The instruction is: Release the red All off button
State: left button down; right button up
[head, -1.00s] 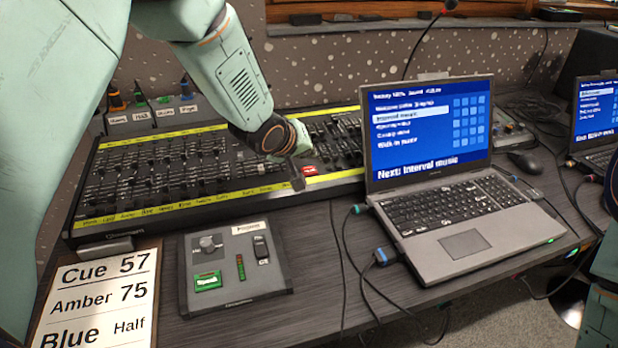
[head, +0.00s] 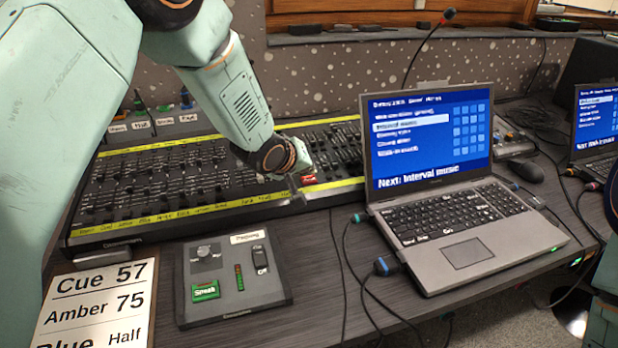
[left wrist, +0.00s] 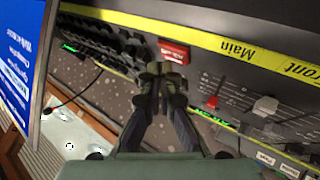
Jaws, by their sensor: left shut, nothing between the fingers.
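The red All off button (head: 309,180) sits on the lighting desk near its yellow front strip, left of the laptop. It also shows in the left wrist view (left wrist: 174,52), its label too small to read. My left gripper (head: 297,189) is shut and empty, just beside the button in the head view. In the left wrist view its closed fingertips (left wrist: 163,74) overlap the button's near edge. I cannot tell whether they touch it, or whether the button is pressed in. My right gripper is out of view.
The fader desk (head: 100,238) has rows of sliders around the button. An open laptop (head: 465,250) stands close to its right. A small grey control box (head: 235,290) and a cue card (head: 95,308) lie in front. Cables (head: 355,290) run between box and laptop.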

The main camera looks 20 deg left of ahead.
aim_at(308, 186)
pick_arm(q)
jog(key=shift+f, duration=0.1)
dwell(0.6)
jog(key=shift+w+f, duration=0.1)
jog(key=shift+f, duration=0.3)
jog(key=shift+r, duration=0.1)
jog(key=shift+r+p, duration=0.4)
jog(key=shift+p, duration=0.45)
jog(key=shift+r, duration=0.15)
jog(key=r+p, duration=0.3)
jog(key=p, duration=0.1)
jog(key=r+p, duration=0.2)
jog(key=shift+s+d+r, duration=0.15)
jog(key=shift+s+r, duration=0.2)
